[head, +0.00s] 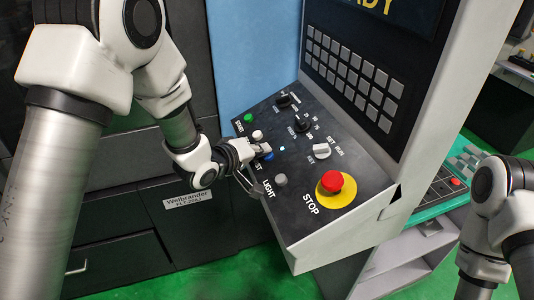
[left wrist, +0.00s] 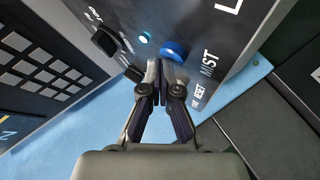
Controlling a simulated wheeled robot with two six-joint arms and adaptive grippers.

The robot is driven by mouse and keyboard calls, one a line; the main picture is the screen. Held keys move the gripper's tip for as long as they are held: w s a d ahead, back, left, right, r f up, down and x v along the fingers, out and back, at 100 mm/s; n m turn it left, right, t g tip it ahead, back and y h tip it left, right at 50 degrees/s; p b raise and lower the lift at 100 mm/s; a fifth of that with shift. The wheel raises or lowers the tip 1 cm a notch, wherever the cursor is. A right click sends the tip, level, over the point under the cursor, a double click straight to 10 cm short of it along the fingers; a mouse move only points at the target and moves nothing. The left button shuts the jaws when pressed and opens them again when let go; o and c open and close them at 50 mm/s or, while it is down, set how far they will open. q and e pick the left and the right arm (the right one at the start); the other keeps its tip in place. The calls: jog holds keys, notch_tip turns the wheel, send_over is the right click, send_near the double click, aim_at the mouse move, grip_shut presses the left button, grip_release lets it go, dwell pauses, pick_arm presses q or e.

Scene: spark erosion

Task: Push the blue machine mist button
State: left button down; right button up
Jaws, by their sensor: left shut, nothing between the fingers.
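The blue mist button (left wrist: 173,49) sits on the black sloped control panel beside the word MIST in the left wrist view. In the head view only part of its blue edge (head: 268,157) shows under my fingers. My left gripper (head: 266,149) is shut and empty, its fingertips right at the button. In the left wrist view the closed fingertips (left wrist: 158,66) come up against the lower edge of the button. I cannot tell whether they touch it. My right gripper is out of view; only part of my right arm shows at the right.
A red stop button (head: 332,182) on a yellow disc and a grey light button (head: 280,180) sit nearby. A green button (head: 248,118), black knobs and a key switch (head: 321,150) are on the same panel. A small lit indicator (head: 282,149) is right of the fingers.

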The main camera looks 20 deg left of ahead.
pick_arm(q)
jog(key=shift+s+a+r+p, duration=0.1)
jog(key=shift+a+r+p, duration=0.05)
jog(key=shift+r+p, duration=0.35)
jog(key=shift+r, duration=0.15)
jog(key=shift+s+a, duration=0.1)
jog(key=shift+s, duration=0.05)
jog(key=shift+a+r+p, duration=0.1)
jog(key=shift+r+p, duration=0.35)
jog(key=shift+p, duration=0.1)
jog(key=r+p, duration=0.1)
jog(key=s+a+r+p, duration=0.1)
jog(key=r, duration=0.1)
jog(key=a+r+p, duration=0.1)
jog(key=shift+s+r+p, duration=0.2)
jog(key=shift+r+p, duration=0.05)
jog(key=shift+p, duration=0.1)
jog(key=shift+w, duration=0.1)
